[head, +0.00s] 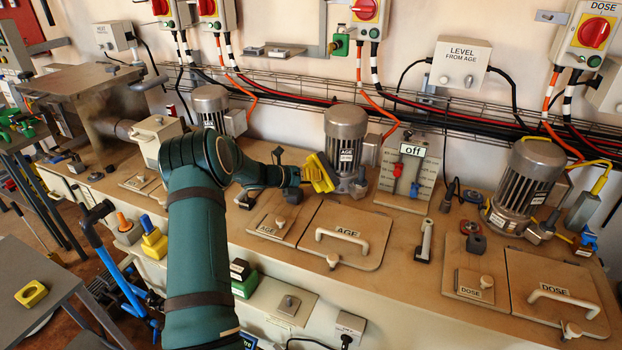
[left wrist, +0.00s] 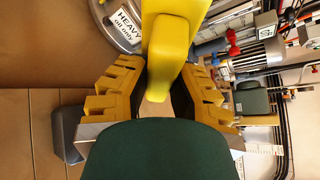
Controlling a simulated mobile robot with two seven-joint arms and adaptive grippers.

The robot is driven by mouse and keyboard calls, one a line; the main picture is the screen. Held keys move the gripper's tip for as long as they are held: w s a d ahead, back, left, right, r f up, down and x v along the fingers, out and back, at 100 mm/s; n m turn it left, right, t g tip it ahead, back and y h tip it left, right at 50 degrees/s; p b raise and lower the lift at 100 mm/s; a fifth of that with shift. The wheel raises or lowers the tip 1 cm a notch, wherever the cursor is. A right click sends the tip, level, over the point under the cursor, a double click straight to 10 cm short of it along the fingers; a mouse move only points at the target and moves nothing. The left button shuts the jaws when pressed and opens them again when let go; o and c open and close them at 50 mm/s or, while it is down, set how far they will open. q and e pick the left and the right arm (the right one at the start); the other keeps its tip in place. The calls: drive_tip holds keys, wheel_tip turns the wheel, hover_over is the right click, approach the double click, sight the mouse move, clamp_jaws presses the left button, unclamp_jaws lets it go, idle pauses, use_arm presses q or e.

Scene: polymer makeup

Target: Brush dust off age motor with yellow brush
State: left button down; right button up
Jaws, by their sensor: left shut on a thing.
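The age motor (head: 346,135), a grey ribbed cylinder with a label, stands upright on the tan bench near the middle of the head view. My left gripper (head: 307,174) is just left of its lower part, shut on the yellow brush (head: 321,172). The brush is beside the motor's lower left side; I cannot tell whether it touches. In the left wrist view, the yellow brush (left wrist: 172,45) rises between the fingers of my left gripper (left wrist: 158,80). The brush's bristles are not clearly visible. My right gripper is not in view.
An "off" switch panel (head: 408,172) stands right of the age motor. The AGE hatch (head: 342,235) with its handle lies in front. Other motors stand left (head: 210,104) and right (head: 527,180). Cables and a wire tray (head: 450,118) run along the wall behind.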

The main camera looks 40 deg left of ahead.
use_arm(q)
drive_tip(key=shift+r, duration=0.15)
wheel_tip(320, 180, up, 3)
drive_tip(key=p, duration=0.3)
drive_tip(key=shift+r, duration=0.15)
drive_tip(key=shift+w+r+p, duration=0.2)
drive_tip(key=shift+r+p, duration=3)
drive_tip(key=shift+r, duration=0.1)
drive_tip(key=shift+w+d+f+b, duration=0.15)
drive_tip(key=shift+f+b, duration=1.1)
drive_tip(key=shift+f, duration=1.35)
drive_tip(key=shift+w+a+f+b, duration=0.1)
drive_tip(key=shift+f+b, duration=1.15)
drive_tip(key=shift+f, duration=1.35)
drive_tip(key=shift+s, duration=0.1)
